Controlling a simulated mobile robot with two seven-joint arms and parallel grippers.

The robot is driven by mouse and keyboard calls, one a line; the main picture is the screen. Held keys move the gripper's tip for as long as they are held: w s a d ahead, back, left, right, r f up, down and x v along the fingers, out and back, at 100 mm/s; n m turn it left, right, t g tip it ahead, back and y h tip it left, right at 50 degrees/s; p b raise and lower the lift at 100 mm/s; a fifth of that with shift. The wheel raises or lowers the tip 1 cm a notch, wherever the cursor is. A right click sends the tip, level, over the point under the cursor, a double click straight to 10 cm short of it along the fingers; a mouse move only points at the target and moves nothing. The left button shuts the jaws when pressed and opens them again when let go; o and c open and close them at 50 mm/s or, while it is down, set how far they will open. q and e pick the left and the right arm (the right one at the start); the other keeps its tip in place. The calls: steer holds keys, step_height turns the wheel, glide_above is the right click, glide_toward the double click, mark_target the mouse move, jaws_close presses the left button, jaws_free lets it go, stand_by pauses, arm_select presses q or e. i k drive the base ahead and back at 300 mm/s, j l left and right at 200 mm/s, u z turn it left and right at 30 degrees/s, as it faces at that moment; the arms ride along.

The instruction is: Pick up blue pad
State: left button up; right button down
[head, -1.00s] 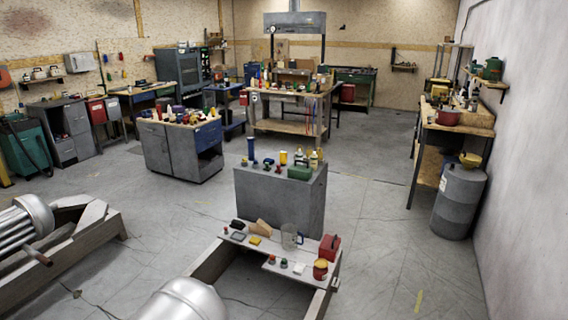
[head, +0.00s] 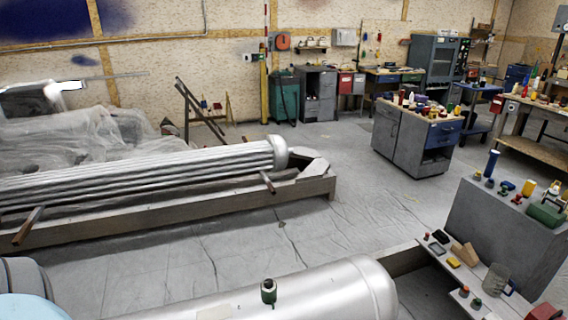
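I cannot make out a blue pad for certain in the head view. On the low bench (head: 462,277) at the lower right lie a dark flat piece (head: 440,236), a dark frame-like piece (head: 437,249), a small yellow pad (head: 453,262) and a tan wedge (head: 466,255). A small blue patch shows beside a clear jar (head: 496,279), too small to identify. A blue cylinder (head: 491,163) stands on the grey cabinet behind. Neither of my grippers is in view.
A large silver tank (head: 330,290) fills the lower middle, with a green fitting (head: 268,290) on it. A tube bundle (head: 150,172) rests on a long frame at left. A pale blue rounded surface (head: 30,307) shows at bottom left. Sheeted floor (head: 250,235) between is clear.

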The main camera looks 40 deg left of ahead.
mark_target(511, 186)
steer(key=u, duration=1.4)
steer(key=z, duration=1.5)
steer(key=i+l+z, duration=0.45)
steer(key=i+z, duration=0.45)
steer(key=i+l+z, duration=0.1)
steer(key=i, duration=0.75)
steer(key=i+l+z, duration=0.1)
steer(key=i, duration=0.75)
steer(key=i+l+u, duration=0.15)
steer(key=i, duration=1.5)
steer(key=i+u, duration=0.2)
steer(key=i, duration=0.65)
steer(key=i+l+u, duration=0.2)
steer(key=i, duration=0.6)
